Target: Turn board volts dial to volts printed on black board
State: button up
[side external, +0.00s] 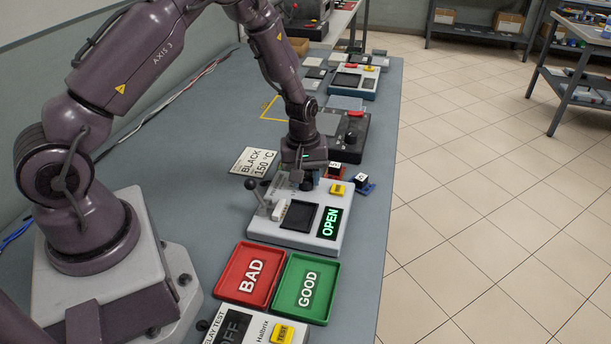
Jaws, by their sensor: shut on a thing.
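My gripper (305,182) points down at the back edge of a white tester (258,228). It is shut on what looks like a small dark dial there, mostly hidden by the fingers; its setting cannot be read. The tester has a black square recess, a grey lever at its left, a yellow button and a display (330,222) reading OPEN in green. A white card (253,162) reading BLACK 150 °C lies on the table behind the tester. I cannot make out a black board with volts printed on it.
Small black-and-white blocks on a red base (335,169) and a blue base (363,183) stand close right of my gripper. A red BAD tray (249,295) and green GOOD tray (289,308) lie in front.

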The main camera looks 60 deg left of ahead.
jog(key=m, duration=1.2)
jog(key=shift+w+g, duration=0.1)
jog(key=shift+g, duration=0.2)
jog(key=shift+m, duration=0.3)
jog(key=o, duration=0.9)
jog(key=r, duration=1.3)
jog(key=shift+a, duration=0.3)
